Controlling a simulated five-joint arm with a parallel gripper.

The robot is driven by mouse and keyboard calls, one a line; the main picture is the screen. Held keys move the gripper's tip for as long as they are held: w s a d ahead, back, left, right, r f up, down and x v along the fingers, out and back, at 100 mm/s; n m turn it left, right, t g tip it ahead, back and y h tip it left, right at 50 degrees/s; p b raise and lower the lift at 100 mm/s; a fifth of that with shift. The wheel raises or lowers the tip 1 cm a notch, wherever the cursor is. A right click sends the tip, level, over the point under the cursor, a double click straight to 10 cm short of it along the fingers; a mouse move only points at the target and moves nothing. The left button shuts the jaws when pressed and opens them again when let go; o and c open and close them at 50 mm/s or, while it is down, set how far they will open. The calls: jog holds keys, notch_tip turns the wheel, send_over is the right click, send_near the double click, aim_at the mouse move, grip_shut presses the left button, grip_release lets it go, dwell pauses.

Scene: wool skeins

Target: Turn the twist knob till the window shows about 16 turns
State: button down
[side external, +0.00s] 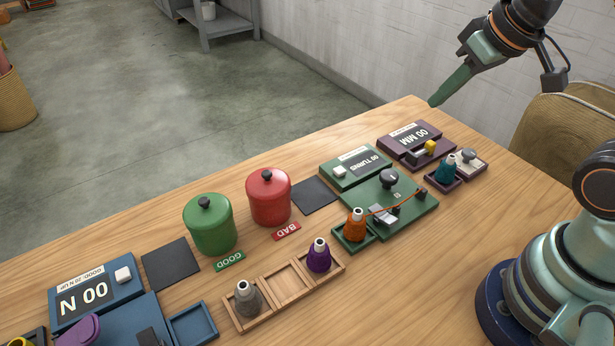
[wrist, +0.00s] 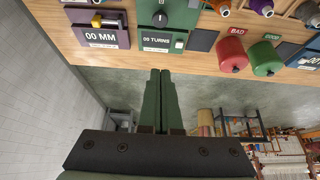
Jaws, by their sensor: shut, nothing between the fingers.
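The green twist tester has a window (side external: 371,163) that reads 00 TURNS; it also shows in the wrist view (wrist: 157,41). Its dark round twist knob (side external: 389,178) stands on the green base (side external: 420,207), and shows at the top of the wrist view (wrist: 159,19). A strand of orange yarn runs over the base from an orange cone (side external: 355,225). My gripper (side external: 436,102) is shut and empty, in the air past the table's far right corner, well away from the knob. Its green fingers (wrist: 161,72) lie together in the wrist view.
A purple device reading 00 MM (side external: 410,138) stands between the tester and the far corner. A teal cone (side external: 447,168) is near it. Red (side external: 268,197) and green (side external: 208,226) lidded pots stand left of the tester. A wooden tray (side external: 284,284) holds grey and purple cones.

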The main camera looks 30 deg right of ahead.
dwell(0.3)
jog(key=c, duration=0.6)
grip_release()
jog(key=shift+w+n, duration=0.1)
jog(key=shift+n, duration=0.2)
jog(key=o, duration=0.3)
jog(key=shift+w+f+n, duration=0.15)
jog(key=shift+n, duration=0.35)
jog(key=n+g, duration=0.6)
jog(key=n, duration=1.9)
send_over(390, 175)
notch_tip(390, 175, down, 10)
notch_tip(390, 175, down, 11)
jog(key=shift+w+f, duration=0.1)
jog(key=shift+f, duration=0.05)
grip_shut()
